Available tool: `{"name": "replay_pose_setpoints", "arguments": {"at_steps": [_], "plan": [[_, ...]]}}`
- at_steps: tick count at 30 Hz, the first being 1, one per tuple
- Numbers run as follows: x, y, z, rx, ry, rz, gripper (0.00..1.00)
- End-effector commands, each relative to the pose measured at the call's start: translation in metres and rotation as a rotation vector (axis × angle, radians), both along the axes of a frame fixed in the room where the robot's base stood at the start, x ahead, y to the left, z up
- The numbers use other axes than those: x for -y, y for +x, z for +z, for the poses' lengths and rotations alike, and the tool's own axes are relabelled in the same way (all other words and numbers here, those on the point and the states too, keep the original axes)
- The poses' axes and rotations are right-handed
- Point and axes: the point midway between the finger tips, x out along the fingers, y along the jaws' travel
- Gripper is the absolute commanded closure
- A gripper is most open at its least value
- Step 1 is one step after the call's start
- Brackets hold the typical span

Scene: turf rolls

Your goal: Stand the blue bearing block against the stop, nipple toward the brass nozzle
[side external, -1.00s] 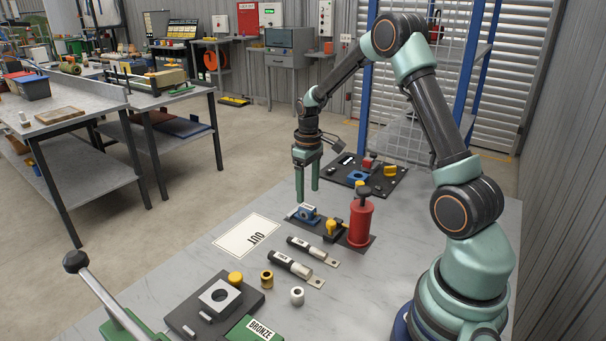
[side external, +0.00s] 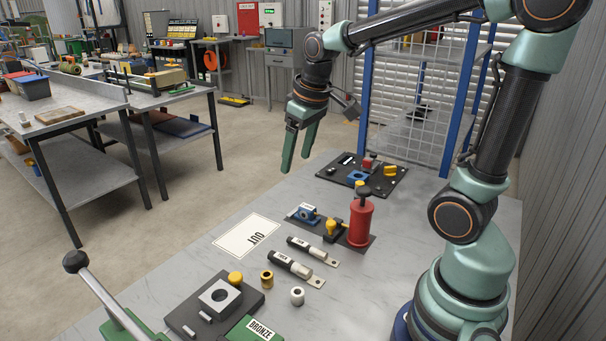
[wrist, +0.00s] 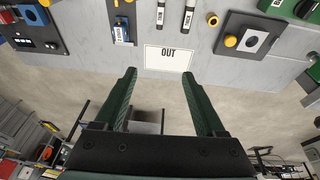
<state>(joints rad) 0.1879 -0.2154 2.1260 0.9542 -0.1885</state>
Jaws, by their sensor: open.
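A blue bearing block (side external: 304,213) sits on a dark plate (side external: 359,244) beside a yellow-topped part (side external: 331,228) and a red cylinder (side external: 360,222). It also shows near the top of the wrist view (wrist: 121,34). Its nipple is too small to make out, and I cannot pick out the stop or the brass nozzle for certain. My gripper (side external: 298,163) is open and empty, raised well above and behind the block, with its fingers tilted. In the wrist view my gripper (wrist: 158,71) has nothing between its fingers but floor and bench edge.
Another blue part (side external: 358,177) lies on a dark plate at the back with yellow and red pieces. A white OUT card (side external: 246,237) lies left of the block. Two labelled cylinders (side external: 290,264) and a grey fixture (side external: 219,297) are nearer the camera.

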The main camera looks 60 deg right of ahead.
Motion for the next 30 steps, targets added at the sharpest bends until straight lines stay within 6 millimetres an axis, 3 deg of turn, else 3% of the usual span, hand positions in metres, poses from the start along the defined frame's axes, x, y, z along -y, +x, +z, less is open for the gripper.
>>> {"name": "replay_pose_setpoints", "arguments": {"at_steps": [6,12,30], "plan": [[-0.043,-0.041,0.015,0.132,0.019,0.01,0.28],[-0.063,-0.063,0.015,0.203,0.043,0.013,0.28],[-0.067,-0.069,0.013,0.22,0.051,0.011,0.28]]}}
